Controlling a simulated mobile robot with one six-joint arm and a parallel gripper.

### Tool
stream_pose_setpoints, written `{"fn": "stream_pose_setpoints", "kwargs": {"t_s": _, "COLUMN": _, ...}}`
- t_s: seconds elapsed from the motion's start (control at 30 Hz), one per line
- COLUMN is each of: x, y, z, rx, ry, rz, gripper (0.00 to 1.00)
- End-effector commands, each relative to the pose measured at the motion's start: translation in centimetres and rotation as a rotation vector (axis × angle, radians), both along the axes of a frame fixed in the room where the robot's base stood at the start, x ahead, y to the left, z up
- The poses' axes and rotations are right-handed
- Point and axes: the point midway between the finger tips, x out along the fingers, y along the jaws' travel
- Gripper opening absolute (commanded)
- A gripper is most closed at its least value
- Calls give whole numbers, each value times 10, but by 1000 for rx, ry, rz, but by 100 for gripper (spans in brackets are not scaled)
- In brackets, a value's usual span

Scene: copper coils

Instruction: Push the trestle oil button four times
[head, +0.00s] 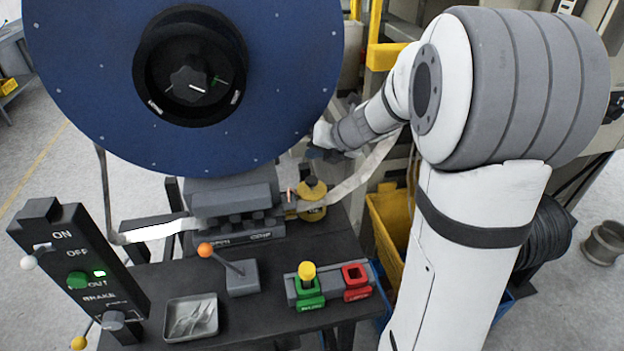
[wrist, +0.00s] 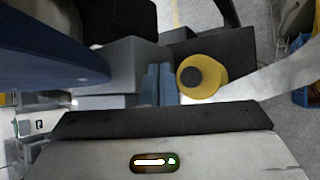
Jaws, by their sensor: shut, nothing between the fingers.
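A yellow oil pot (head: 312,209) stands on the dark trestle at the right end of the grey block, below the blue reel. In the wrist view the yellow pot (wrist: 215,77) shows from above, with a dark round button (wrist: 191,76) on it. My gripper (head: 318,154) is above and just behind the pot in the head view, partly hidden by the reel's edge. In the wrist view my gripper's blue-grey fingers (wrist: 159,80) are together and empty, just left of the pot. I cannot tell their height above the button.
The large blue reel (head: 290,70) stands close to my gripper's left. A pale strip (head: 360,178) runs past the pot's right side.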

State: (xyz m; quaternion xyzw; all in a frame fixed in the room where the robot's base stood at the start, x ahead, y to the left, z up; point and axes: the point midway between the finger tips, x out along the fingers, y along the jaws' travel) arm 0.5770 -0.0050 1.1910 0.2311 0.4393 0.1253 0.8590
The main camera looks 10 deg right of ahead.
Motion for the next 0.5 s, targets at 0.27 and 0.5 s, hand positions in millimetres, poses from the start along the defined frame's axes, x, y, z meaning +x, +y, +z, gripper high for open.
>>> {"fn": "stream_pose_setpoints", "kwargs": {"t_s": 0.27, "x": 0, "y": 0, "z": 0, "rx": 0, "ry": 0, "rz": 0, "gripper": 0}}
{"fn": "stream_pose_setpoints", "kwargs": {"t_s": 0.5, "x": -4, "y": 2, "z": 1, "rx": -25, "ry": -12, "rz": 32, "gripper": 0}}
